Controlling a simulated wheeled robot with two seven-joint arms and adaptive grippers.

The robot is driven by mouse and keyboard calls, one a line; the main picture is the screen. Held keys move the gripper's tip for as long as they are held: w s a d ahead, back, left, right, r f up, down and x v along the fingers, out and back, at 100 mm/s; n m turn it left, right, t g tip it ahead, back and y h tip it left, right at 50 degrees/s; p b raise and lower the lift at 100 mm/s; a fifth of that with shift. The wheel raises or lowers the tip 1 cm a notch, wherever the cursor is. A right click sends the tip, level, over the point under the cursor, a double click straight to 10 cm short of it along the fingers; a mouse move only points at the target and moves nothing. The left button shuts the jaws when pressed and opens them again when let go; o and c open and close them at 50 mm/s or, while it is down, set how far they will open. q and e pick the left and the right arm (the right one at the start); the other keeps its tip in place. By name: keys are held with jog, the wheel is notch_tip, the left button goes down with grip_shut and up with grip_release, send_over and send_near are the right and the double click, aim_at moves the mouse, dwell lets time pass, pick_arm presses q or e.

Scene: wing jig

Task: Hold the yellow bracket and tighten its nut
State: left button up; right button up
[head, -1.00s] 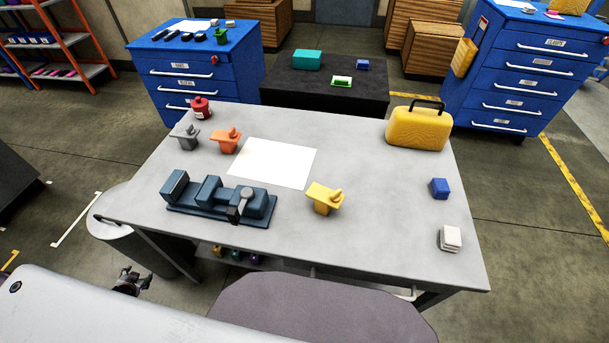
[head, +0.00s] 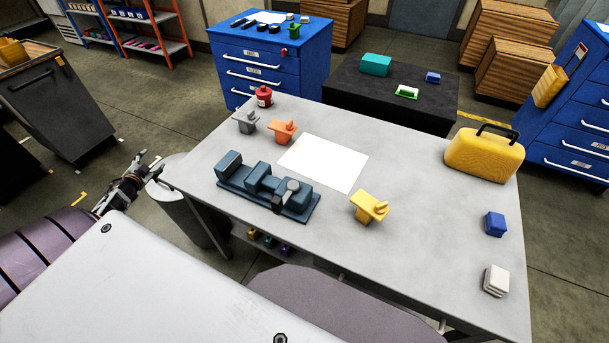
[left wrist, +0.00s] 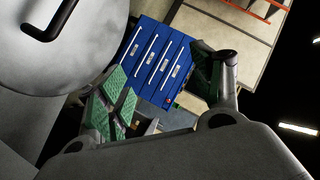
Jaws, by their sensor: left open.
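My left gripper (head: 140,163) is at the left of the head view, beyond the table's left edge and far from the bracket. The left wrist view shows its green-padded fingers (left wrist: 165,95) spread apart with nothing between them. My right gripper is not in view.
An orange bracket (head: 283,131), a grey bracket (head: 246,121) and a red container (head: 264,96) stand at the back left. A white sheet (head: 323,162) lies mid-table. A yellow case (head: 484,153), blue block (head: 495,224) and white stack (head: 496,281) are on the right.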

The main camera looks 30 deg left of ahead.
pick_arm(q)
jog(key=w+d+r+m+t+h, duration=0.25)
jog(key=w+r+m, duration=0.35)
jog(key=r, duration=0.5)
jog(key=w+d+r+m+t+h, duration=0.2)
jog(key=w+d+r+m+t, duration=0.3)
jog(key=r, duration=0.6)
jog(key=w+d+r+m+g+h, duration=0.2)
jog(key=w+d+r+m+h, duration=0.4)
jog(key=d+m, duration=0.5)
jog(key=w+d+f+m+g+h, duration=0.1)
jog(key=w+d+m+g+h, duration=0.3)
jog(key=d, duration=0.8)
jog(key=w+d+f+m+g+h, duration=0.1)
jog(key=w+d+m+g, duration=0.15)
jog(key=d+m, duration=0.7)
jog(key=w+d+f+m+g+h, duration=0.1)
jog(key=w+d+m+g+h, duration=0.2)
jog(key=d, duration=1.3)
jog(key=m+g+y, duration=0.5)
jog(key=m+g, duration=0.4)
jog(key=m, duration=0.6)
send_over(357, 194)
jog(key=w+a, duration=0.2)
notch_tip(357, 194, down, 9)
jog(key=shift+s+a+f+g, duration=0.1)
jog(key=shift+s+f+g, duration=0.3)
jog(key=shift+s, duration=0.25)
